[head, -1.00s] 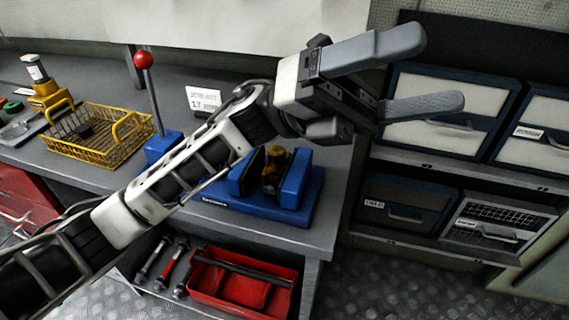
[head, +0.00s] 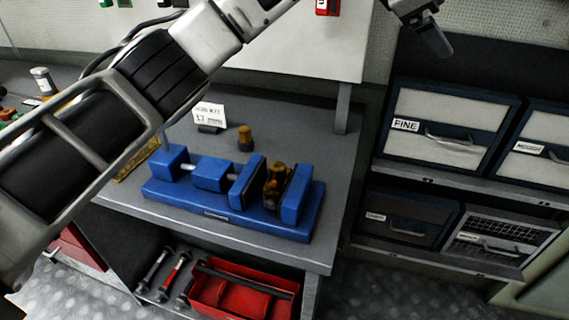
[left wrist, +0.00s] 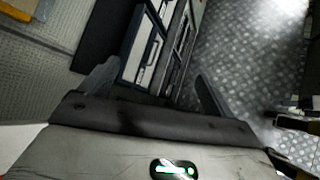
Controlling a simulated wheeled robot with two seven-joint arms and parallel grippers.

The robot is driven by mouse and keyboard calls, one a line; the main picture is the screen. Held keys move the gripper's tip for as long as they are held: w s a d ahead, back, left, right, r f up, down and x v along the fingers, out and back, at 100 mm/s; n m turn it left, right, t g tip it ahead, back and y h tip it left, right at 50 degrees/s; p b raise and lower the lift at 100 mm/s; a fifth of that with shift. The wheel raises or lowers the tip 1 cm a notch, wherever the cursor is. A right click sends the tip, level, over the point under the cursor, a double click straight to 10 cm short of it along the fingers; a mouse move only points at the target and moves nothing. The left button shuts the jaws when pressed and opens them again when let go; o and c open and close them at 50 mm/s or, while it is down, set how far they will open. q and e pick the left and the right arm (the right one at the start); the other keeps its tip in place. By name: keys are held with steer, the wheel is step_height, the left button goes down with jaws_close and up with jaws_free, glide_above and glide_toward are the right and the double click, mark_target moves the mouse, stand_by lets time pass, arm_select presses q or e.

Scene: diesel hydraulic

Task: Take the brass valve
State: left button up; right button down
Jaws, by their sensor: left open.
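The brass valve (head: 277,186) stands upright between the jaws of a blue vise (head: 215,213) on the grey workbench. Its sides are partly hidden by the jaws. My left gripper (head: 430,35) shows only in part at the top edge of the head view, up and to the right of the vise, well apart from the valve. In the left wrist view my left gripper (left wrist: 155,87) has its two fingers spread with nothing between them; the valve is not seen there. My right gripper is in neither view.
A small brass piece (head: 245,138) stands behind the vise beside a white card (head: 209,115). A red tray (head: 243,290) and tools lie on the shelf below. Drawers (head: 440,130) stand at the right. The bench right of the vise is clear.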

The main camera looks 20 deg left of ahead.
arm_select(q)
steer(key=s+a+f+g+y+b, duration=0.3)
steer(key=s+a+f+y+b, duration=0.25)
steer(key=a+f, duration=0.4)
steer(key=g+y+b, duration=0.3)
steer(key=b, duration=0.2)
glide_above(278, 166)
step_height(278, 166, down, 2)
steer(key=shift+n, duration=0.3)
step_height(278, 166, down, 10)
steer(key=shift+a+r+b, duration=0.1)
steer(key=shift+r+b, duration=0.05)
steer(key=shift+b, duration=0.95)
steer(key=shift+f, duration=2.8)
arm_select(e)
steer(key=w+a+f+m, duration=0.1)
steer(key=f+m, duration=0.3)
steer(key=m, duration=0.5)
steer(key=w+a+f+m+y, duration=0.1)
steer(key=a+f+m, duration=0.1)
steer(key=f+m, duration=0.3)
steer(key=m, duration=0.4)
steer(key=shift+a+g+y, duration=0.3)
arm_select(q)
steer(key=c, duration=0.9)
steer(key=shift+r, duration=0.1)
steer(key=shift+c, duration=0.5)
